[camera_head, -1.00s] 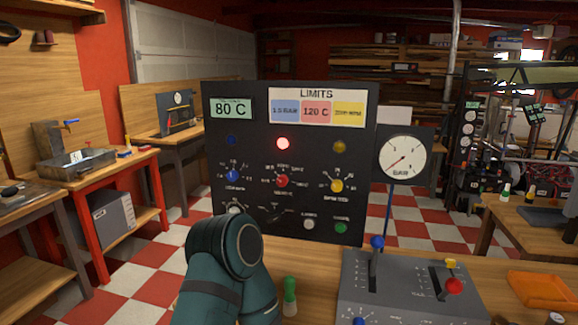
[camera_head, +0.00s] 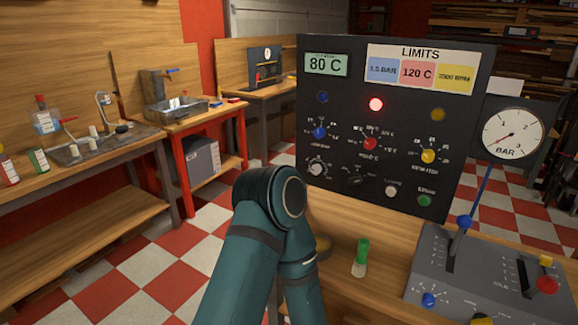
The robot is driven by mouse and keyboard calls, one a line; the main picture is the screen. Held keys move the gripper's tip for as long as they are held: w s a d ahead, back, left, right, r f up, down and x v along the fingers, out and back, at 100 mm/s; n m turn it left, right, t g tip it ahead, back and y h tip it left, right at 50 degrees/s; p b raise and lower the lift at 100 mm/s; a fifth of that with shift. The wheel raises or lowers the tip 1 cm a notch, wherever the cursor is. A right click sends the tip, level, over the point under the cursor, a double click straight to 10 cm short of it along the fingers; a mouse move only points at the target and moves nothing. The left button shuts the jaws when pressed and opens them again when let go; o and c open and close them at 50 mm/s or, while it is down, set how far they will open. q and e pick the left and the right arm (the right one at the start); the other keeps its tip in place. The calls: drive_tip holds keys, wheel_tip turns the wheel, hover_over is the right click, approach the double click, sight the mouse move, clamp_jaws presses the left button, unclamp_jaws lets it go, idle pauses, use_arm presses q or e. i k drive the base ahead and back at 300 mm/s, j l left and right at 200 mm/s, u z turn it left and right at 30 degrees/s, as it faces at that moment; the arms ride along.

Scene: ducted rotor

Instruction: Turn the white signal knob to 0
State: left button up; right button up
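The black control panel (camera_head: 340,90) stands on the wooden bench, tilted slightly in the view. A white knob (camera_head: 316,168) with tick marks around it sits at the panel's lower left; its pointer direction is too small to read. A second round white control (camera_head: 391,191) sits lower right of it, without a visible scale. Above are a blue knob (camera_head: 320,132), a red knob (camera_head: 370,143) and a yellow knob (camera_head: 428,156). One teal arm of mine rises in front of the panel's lower left, just below the white knob. Neither gripper is visible.
A green-capped bottle (camera_head: 361,257) stands on the bench (camera_head: 345,292). A grey lever box (camera_head: 480,270) and a pressure gauge (camera_head: 512,133) are at right. A side bench with a sink (camera_head: 180,110) is at left.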

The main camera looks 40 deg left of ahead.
sight(315, 169)
drive_tip(key=u, duration=0.95)
